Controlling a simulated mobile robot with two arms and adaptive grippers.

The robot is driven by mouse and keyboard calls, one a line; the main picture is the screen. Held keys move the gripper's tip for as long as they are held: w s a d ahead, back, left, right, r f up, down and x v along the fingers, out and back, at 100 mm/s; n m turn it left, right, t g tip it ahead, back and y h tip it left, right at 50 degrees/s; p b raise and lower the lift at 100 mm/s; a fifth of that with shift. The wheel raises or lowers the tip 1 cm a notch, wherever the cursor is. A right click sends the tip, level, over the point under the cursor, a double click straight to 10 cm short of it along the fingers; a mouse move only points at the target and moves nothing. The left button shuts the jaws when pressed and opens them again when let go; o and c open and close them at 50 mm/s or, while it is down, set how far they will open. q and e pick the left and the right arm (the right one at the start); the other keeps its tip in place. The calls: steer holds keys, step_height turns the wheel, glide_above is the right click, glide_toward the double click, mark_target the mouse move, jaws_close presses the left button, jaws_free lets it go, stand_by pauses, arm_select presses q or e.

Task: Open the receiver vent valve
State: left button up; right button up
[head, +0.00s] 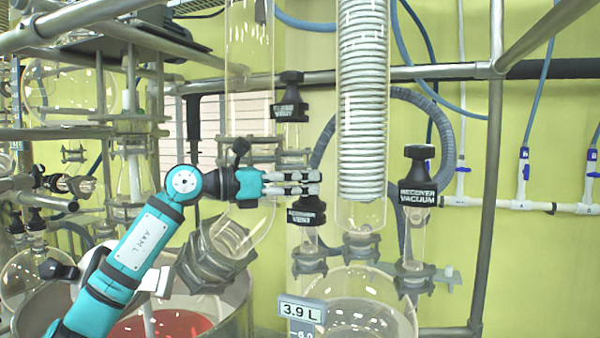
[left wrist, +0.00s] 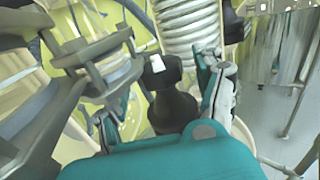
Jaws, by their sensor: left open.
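The receiver vent valve (head: 306,212) is a black knob with a white-lettered collar on a glass neck above the receiver. My left gripper (head: 317,183) reaches in from the left, level, and its fingers cover the top of that valve in the head view. In the left wrist view a black knob (left wrist: 172,100) stands between the two spread fingers of my left gripper (left wrist: 165,105). The fingers are open; I cannot tell whether either touches the knob. My right gripper is not in view.
The receiver vacuum valve (head: 418,190) stands to the right. Another black vent valve (head: 290,98) is above and behind. The glass coil condenser (head: 363,110) rises close to the right of my fingertips. A receiver (head: 365,305) with a 3.9 L display (head: 302,310) is below.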

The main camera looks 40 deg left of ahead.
arm_select(q)
steer(key=shift+w, duration=0.1)
steer(key=c, duration=1.2)
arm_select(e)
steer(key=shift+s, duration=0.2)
arm_select(q)
steer(key=shift+d+n+t+y, duration=0.15)
steer(key=shift+n+t+y, duration=0.15)
steer(key=shift+n+y, duration=0.15)
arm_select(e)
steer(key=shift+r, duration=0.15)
